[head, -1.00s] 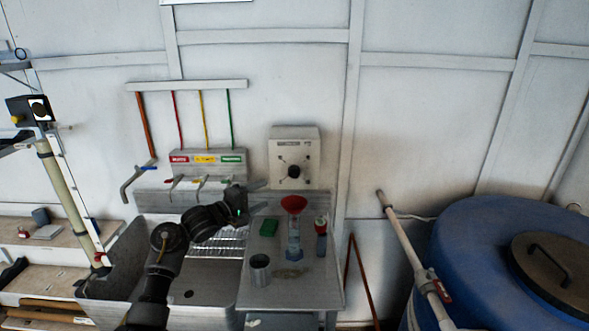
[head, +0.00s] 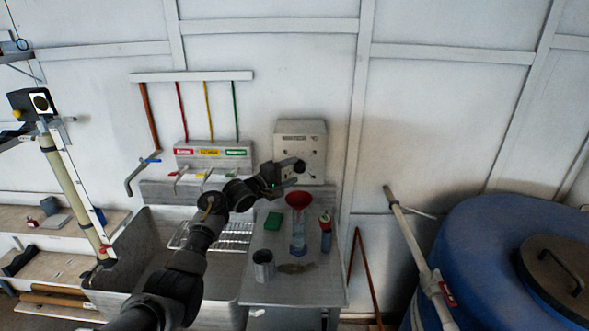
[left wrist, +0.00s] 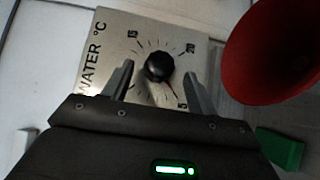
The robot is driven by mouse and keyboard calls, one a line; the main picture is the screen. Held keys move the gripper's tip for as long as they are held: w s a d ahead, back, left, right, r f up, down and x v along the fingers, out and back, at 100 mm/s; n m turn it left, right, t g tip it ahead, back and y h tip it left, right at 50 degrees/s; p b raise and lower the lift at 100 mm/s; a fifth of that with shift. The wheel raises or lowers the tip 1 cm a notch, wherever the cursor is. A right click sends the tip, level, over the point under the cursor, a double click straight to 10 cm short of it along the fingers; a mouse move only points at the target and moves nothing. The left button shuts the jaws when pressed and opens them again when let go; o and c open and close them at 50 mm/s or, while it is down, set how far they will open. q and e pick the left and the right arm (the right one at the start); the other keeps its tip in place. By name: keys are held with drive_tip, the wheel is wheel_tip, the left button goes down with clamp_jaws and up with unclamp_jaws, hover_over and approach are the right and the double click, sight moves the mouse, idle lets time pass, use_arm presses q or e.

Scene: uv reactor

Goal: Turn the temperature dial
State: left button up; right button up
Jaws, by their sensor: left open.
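The temperature dial is a round black knob (left wrist: 159,67) on a metal plate (left wrist: 108,52) marked "WATER °C", with 15 and 20 readable. In the head view the knob (head: 300,166) is on the front of a pale control box (head: 301,138) on the wall. My left gripper (head: 291,172) is in front of the box at the knob. In the left wrist view the open fingers (left wrist: 159,72) appear on either side of the knob, with gaps between. I cannot tell how deep they reach around it. My right gripper is not in view.
Below the box, a small table (head: 285,291) holds a red funnel (head: 299,199), a red-topped bottle (head: 326,232), a green block (head: 274,221) and a metal cup (head: 263,265). The funnel (left wrist: 272,55) is close on the right in the wrist view. A sink (head: 160,245) lies left.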

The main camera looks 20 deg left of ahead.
use_arm(q)
drive_tip(key=shift+w+d+r, duration=0.1)
drive_tip(key=shift+w+d, duration=0.3)
drive_tip(key=shift+w, duration=0.15)
drive_tip(key=shift+w+d, duration=0.1)
drive_tip(key=shift+w, duration=0.15)
drive_tip(key=shift+c, duration=0.5)
